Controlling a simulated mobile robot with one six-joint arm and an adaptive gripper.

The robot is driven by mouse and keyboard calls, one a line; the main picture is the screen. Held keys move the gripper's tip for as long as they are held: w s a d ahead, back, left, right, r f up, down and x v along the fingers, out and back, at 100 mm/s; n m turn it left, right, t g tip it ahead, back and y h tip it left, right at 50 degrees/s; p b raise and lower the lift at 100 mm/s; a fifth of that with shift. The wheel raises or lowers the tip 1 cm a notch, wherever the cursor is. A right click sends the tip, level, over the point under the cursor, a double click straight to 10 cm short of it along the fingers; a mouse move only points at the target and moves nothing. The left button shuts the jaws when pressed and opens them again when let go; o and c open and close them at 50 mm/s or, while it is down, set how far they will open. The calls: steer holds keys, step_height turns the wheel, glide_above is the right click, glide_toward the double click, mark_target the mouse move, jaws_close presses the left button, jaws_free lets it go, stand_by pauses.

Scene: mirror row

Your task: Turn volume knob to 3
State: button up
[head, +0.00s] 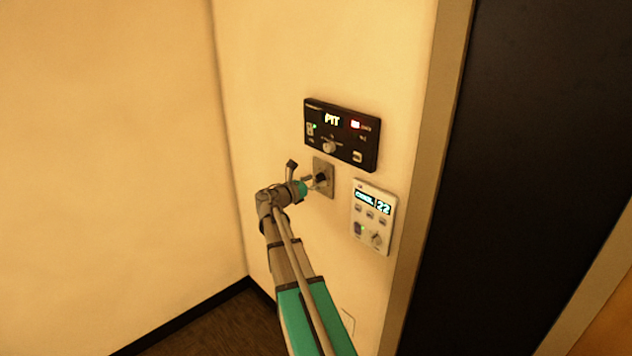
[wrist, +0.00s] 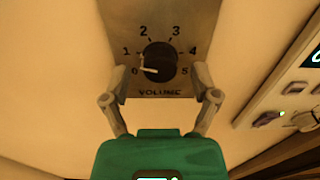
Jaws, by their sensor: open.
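The black volume knob (wrist: 162,58) sits on a metal plate (wrist: 190,20) marked 0 to 5 with the word VOLUME below. Its white pointer line aims left and slightly down, close to the 0 mark. My gripper (wrist: 159,72) is open, with one fingertip to the lower left of the knob and the other to the lower right. Neither finger clearly touches the knob. In the head view, my gripper (head: 313,184) is at the small metal plate (head: 328,187) on the wall and partly covers the knob.
A black panel (head: 343,151) with a lit display and its own knob is mounted just above the plate. A white thermostat-like panel (head: 388,229) reading 22 is at lower right. A dark doorway (head: 510,160) with a frame lies further right. The wall to the left is bare.

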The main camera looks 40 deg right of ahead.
steer(key=shift+d, duration=0.3)
jaws_close()
stand_by(0.3)
